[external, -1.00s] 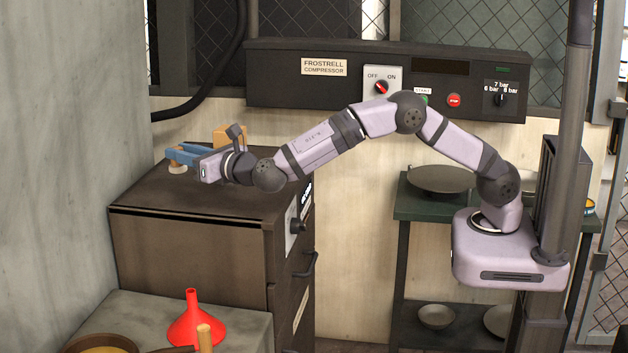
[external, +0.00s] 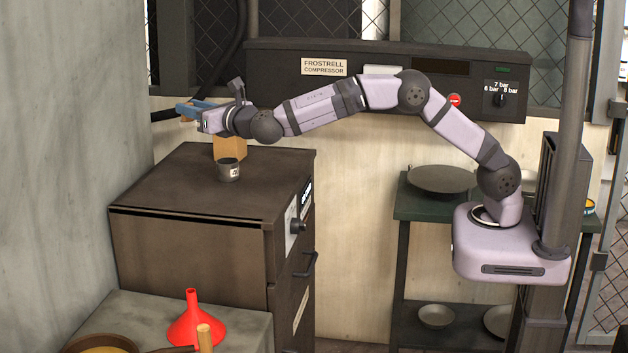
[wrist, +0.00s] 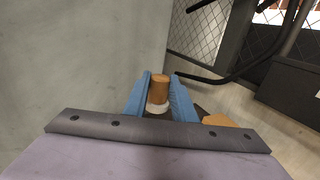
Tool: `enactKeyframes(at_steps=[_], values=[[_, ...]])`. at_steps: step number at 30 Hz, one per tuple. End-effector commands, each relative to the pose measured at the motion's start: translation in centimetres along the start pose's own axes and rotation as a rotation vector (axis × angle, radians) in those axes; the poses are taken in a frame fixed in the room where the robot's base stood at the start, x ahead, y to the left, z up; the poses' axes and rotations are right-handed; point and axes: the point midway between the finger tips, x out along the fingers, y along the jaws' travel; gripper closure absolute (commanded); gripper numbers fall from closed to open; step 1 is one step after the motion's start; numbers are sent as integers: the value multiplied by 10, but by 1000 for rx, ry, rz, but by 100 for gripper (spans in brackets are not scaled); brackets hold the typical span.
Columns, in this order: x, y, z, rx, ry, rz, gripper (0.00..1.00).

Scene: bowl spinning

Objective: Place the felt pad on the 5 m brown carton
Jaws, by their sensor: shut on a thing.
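My gripper (external: 190,112) is raised above the back left of the dark cabinet top, its blue fingers pointing left. In the wrist view my gripper (wrist: 158,84) is shut on a short orange-brown cylinder with a pale white lower end, which looks like the felt pad (wrist: 159,91). In the external view only a small bit of the felt pad (external: 185,119) shows below the fingers. The brown carton (external: 231,148) stands on the cabinet top, below and right of the fingers. Part of the carton (wrist: 217,120) shows in the wrist view. I cannot read its label.
A small dark tin (external: 228,170) with a white label stands on the cabinet top (external: 180,190), in front of the carton. The grey wall (external: 75,140) is close on the left. The compressor panel (external: 290,85) is behind. The cabinet top's left side is clear.

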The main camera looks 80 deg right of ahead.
Motion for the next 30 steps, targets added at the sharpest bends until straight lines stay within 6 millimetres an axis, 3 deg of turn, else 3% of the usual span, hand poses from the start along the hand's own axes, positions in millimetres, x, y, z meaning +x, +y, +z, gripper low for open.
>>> enactKeyframes(at_steps=[1, 6, 9, 15, 20, 30], values=[[10, -20, 20, 2, -3, -31, 98], [36, -89, 55, 0, -1, -128, 98], [45, -125, 70, -1, 0, -174, 98], [54, -176, 86, -2, 1, -223, 98], [54, -193, 82, -2, 2, -214, 98], [48, -177, 50, -3, 2, -129, 98]])
